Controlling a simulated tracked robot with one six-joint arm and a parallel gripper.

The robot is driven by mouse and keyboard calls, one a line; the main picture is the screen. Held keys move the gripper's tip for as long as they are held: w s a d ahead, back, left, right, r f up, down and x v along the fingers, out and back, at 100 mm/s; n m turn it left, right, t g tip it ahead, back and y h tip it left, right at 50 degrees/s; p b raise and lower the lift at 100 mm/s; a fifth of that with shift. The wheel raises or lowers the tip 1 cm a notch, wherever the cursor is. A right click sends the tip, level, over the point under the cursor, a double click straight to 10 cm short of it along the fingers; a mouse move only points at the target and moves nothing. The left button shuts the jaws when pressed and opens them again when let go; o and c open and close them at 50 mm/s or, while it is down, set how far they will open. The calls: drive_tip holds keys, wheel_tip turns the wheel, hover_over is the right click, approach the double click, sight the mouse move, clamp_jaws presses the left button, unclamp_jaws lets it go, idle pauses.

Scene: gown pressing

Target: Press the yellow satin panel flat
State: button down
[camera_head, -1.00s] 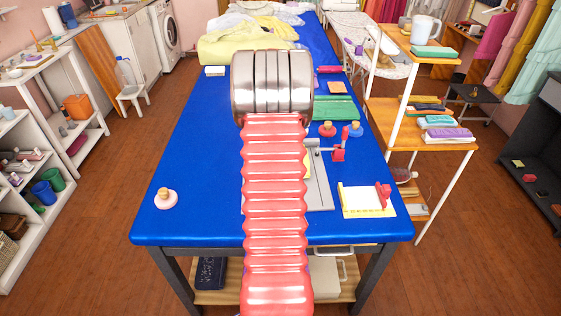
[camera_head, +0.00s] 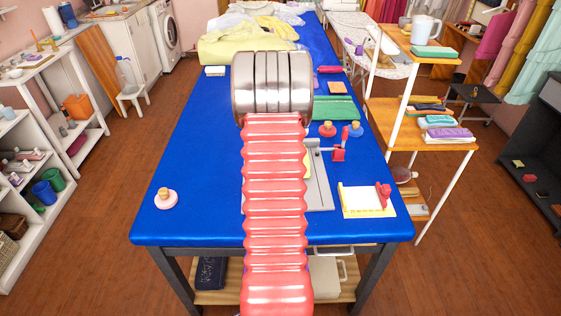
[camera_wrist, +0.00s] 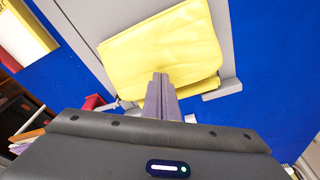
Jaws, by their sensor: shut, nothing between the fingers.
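The yellow satin panel (camera_wrist: 160,45) lies on a grey flat plate (camera_wrist: 85,14) in the wrist view. Its surface looks slightly wrinkled, and another yellow edge shows below it on the right. My gripper (camera_wrist: 161,78) is shut and empty, its fingertips over the panel's near edge. I cannot tell whether they touch it. In the head view my arm hides the gripper and nearly all of the panel; only a yellow sliver (camera_head: 306,166) shows beside the grey plate (camera_head: 319,182).
A red clamp-like part (camera_head: 340,150) stands beside the plate. A pink-white knob (camera_head: 166,198) sits on the left of the blue table (camera_head: 190,150), which is otherwise largely clear there.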

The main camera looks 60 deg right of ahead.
drive_tip(key=shift+f, duration=1.5)
drive_tip(key=shift+r, duration=0.15)
drive_tip(key=shift+r, duration=3.95)
